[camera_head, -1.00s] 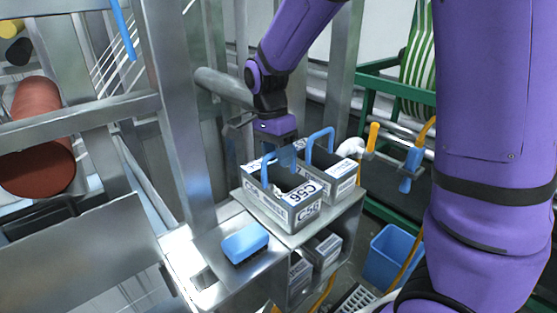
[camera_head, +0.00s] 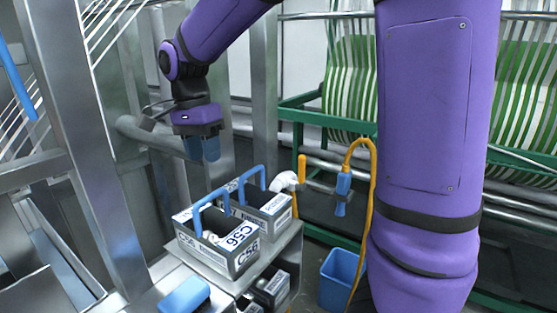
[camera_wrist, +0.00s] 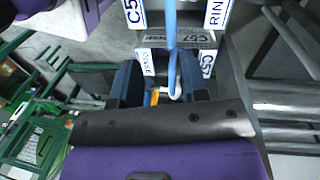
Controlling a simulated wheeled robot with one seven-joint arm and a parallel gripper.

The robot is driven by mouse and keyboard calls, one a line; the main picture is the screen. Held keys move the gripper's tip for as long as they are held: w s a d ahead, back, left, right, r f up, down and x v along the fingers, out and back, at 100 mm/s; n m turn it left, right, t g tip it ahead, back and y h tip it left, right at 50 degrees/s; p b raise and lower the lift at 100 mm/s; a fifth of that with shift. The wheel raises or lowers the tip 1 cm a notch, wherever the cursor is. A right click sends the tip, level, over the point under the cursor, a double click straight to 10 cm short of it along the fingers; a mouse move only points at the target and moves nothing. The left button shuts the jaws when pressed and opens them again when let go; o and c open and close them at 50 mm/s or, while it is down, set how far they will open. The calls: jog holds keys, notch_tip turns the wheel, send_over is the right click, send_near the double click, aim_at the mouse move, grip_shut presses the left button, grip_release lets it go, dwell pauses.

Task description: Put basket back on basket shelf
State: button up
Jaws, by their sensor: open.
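A grey basket (camera_head: 218,258) marked C56, with a blue handle and white labels, stands upright on the top of the metal basket shelf (camera_head: 284,243). A similar grey basket (camera_head: 268,226) with a blue handle stands right behind it. My gripper (camera_head: 203,150) is open and empty, above and apart from the basket handles. In the wrist view my gripper's dark fingers (camera_wrist: 160,86) are spread, with a blue handle showing between them. A label reading C57 shows on a basket (camera_wrist: 178,40) there.
More baskets (camera_head: 268,287) sit in the shelf's lower compartments. A blue block (camera_head: 184,296) lies left of the front basket. Metal posts (camera_head: 90,150) and a pipe stand close on the left. A blue bin (camera_head: 340,277) and an orange hose (camera_head: 374,190) are at right.

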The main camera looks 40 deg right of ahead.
jog(key=s+d+r+n+t, duration=0.1)
jog(key=s+d+n+t, duration=0.2)
jog(key=s+n, duration=0.3)
jog(key=s+d+r+n+t, duration=0.2)
jog(key=s+n, duration=0.5)
jog(key=s, duration=0.8)
jog(key=shift+d+r+t, duration=0.2)
jog(key=shift+d+t, duration=0.7)
jog(key=shift+d, duration=0.1)
jog(key=shift+a, duration=0.1)
